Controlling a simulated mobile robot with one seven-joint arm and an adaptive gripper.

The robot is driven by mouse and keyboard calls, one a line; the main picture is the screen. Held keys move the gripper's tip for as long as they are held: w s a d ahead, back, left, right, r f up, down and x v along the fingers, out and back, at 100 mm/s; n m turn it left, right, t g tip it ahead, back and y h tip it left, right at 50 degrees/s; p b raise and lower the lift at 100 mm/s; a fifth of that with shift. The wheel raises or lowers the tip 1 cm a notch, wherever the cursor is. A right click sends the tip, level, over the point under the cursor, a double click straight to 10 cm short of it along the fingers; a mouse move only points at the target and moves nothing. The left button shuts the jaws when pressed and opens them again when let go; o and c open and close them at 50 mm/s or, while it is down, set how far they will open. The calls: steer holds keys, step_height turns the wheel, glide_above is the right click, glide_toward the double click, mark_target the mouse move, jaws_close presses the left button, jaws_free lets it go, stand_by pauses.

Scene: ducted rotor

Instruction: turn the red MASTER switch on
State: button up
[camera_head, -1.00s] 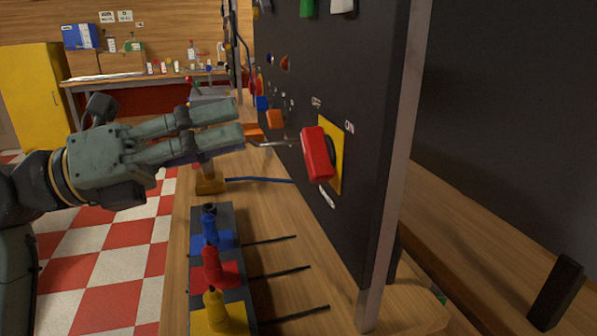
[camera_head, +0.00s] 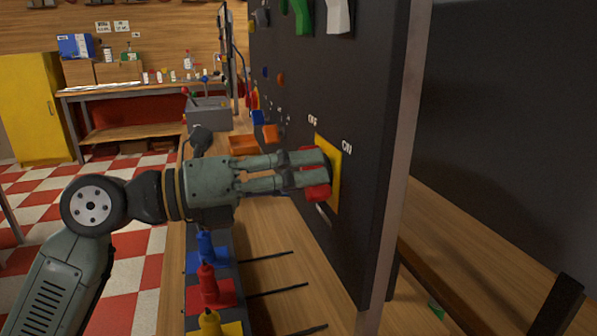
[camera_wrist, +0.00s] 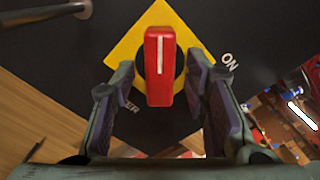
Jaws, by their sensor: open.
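The red MASTER switch (camera_wrist: 160,85) is a red knob with a white line on a yellow plate (camera_wrist: 128,45), mounted on a black upright panel. In the wrist view its white line points up in the picture, away from the ON label (camera_wrist: 229,62). My gripper (camera_wrist: 160,88) is open, with one finger on each side of the knob and a small gap showing on each side. In the head view my gripper (camera_head: 322,172) reaches the red knob (camera_head: 318,191) from the left, and its fingers hide much of it. The OFF label (camera_head: 313,119) and ON label (camera_head: 347,146) are above it.
The black panel (camera_head: 330,85) carries green and white handles (camera_head: 338,15) high up. Below, a wooden bench holds blue, red and yellow levers (camera_head: 207,278) beside my arm. An orange tray (camera_head: 243,145) lies farther back. A yellow cabinet (camera_head: 35,105) stands far left.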

steer(key=shift+d, duration=0.1)
jaws_close()
stand_by(0.5)
